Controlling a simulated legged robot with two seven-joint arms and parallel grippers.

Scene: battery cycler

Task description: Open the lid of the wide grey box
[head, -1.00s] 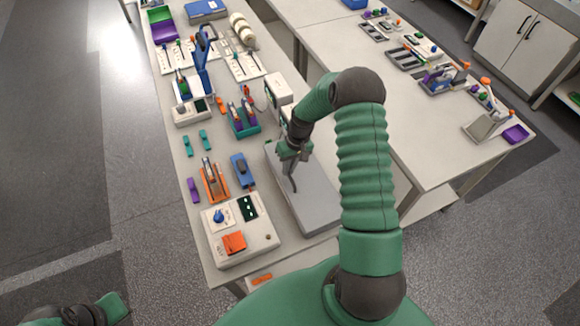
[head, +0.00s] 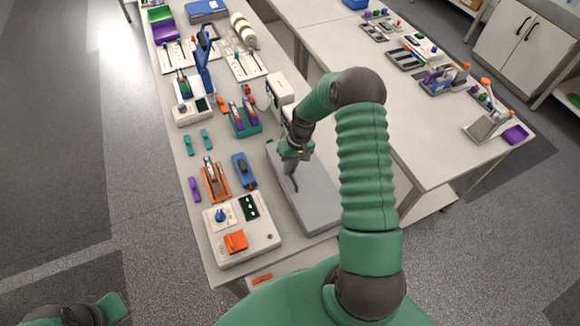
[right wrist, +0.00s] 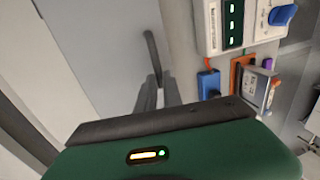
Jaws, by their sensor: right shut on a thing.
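The wide grey box (head: 318,203) lies on the near end of the left bench, its flat lid down as far as I can see. It fills much of the right wrist view as a plain grey surface (right wrist: 100,45). A dark bar handle (right wrist: 152,52) stands at the lid's edge. My right gripper (head: 292,165) is over the box's left edge, its fingers (right wrist: 157,92) shut on the handle. The exact contact is partly hidden by the gripper body. Only a piece of my left arm shows at the lower left of the head view; its gripper is out of view.
Left of the box are a white control unit (head: 262,238) with a blue knob and an orange part, a blue device (head: 243,170) and an orange holder (head: 222,196). A white instrument (head: 279,90) stands behind the box.

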